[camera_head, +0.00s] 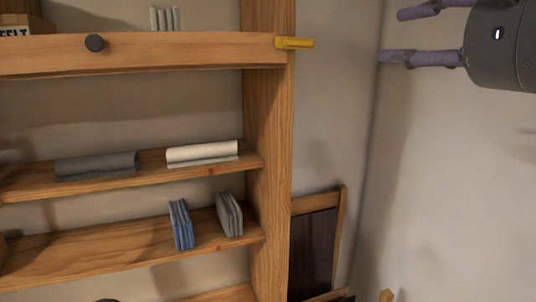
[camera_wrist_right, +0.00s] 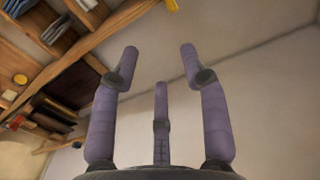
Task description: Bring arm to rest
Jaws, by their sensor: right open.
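My right gripper (camera_head: 400,36) is at the upper right of the head view, its purple fingers pointing left in front of a bare wall. It is open and empty. In the right wrist view its spread fingers (camera_wrist_right: 158,55) frame only wall, and nothing sits between them. My left gripper is in neither view. No piano keys can be made out in either view.
A wooden shelf unit (camera_head: 270,130) fills the left, with a grey roll (camera_head: 95,164), a white roll (camera_head: 202,152), blue folded cloth (camera_head: 181,225) and grey folded cloth (camera_head: 229,214). A yellow piece (camera_head: 294,43) sticks out from its upper edge. The right side is open.

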